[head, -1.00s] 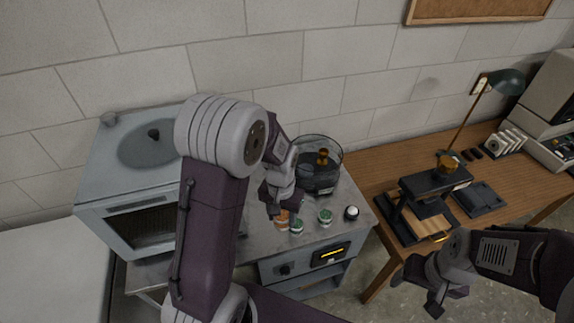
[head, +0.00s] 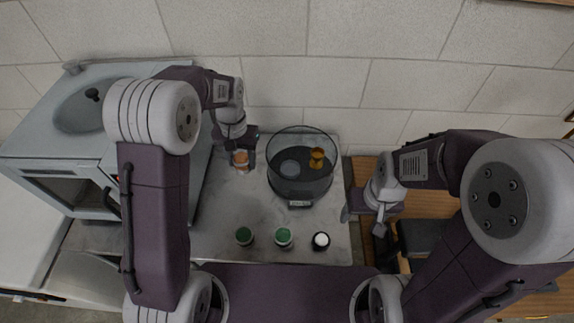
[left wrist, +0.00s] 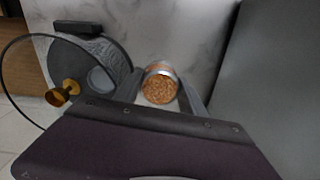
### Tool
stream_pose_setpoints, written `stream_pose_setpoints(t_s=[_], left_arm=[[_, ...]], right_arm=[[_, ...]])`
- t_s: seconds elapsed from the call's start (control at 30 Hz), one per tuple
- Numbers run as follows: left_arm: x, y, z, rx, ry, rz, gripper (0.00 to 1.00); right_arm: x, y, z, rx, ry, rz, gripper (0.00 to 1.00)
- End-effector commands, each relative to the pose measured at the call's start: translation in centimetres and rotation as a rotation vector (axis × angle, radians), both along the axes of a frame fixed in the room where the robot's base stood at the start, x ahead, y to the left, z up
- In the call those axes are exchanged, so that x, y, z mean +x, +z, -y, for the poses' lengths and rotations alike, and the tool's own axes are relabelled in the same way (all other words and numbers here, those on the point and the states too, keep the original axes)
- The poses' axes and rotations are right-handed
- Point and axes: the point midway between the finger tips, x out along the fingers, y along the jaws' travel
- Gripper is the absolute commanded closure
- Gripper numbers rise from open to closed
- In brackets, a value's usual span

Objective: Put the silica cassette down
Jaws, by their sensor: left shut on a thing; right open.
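The silica cassette (head: 241,162), a small round pot of orange beads, is in my left gripper (head: 240,153), left of the clear round chamber (head: 276,190). In the left wrist view its orange beads (left wrist: 159,90) show between the two fingers, which are shut on its sides. It looks upright and close to the grey bench top (head: 215,215); I cannot tell whether its base touches. My right gripper (head: 365,213) is open and empty, over the bench's right edge.
Two green-topped pots (head: 244,236) (head: 284,237) and a white-topped one (head: 321,241) stand along the bench front. A grey oven (head: 60,150) stands left. Bare bench lies between the cassette and the front pots.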

Motion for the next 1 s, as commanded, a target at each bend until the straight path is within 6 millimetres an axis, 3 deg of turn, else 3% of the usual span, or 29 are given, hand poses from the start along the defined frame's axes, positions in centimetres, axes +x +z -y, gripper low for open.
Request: stream_pose_setpoints(t_s=[0.23, 0.4, 0.5, 0.73, 1.0], left_arm=[[4.8, 2.5, 6.0, -0.001, -0.135, 0.0, 0.94], [6.4, 1.9, 11.5, -0.001, -0.247, -0.004, 0.94], [6.6, 1.3, 13.7, -0.002, -0.289, -0.003, 0.94], [6.6, 0.6, 14.7, -0.002, -0.308, -0.004, 0.94], [6.5, -4.6, 14.6, -0.002, -0.307, -0.005, 0.94]], right_arm=[[0.0, 0.6, 0.0, 0.0, 0.0, 0.0, 0.31], [0.0, 0.2, 0.0, 0.0, 0.0, 0.0, 0.31], [0.0, -0.1, 0.0, 0.0, 0.0, 0.0, 0.31], [0.0, 0.0, 0.0, 0.0, 0.0, 0.0, 0.31], [0.0, 0.6, 0.0, 0.0, 0.0, 0.0, 0.31]])
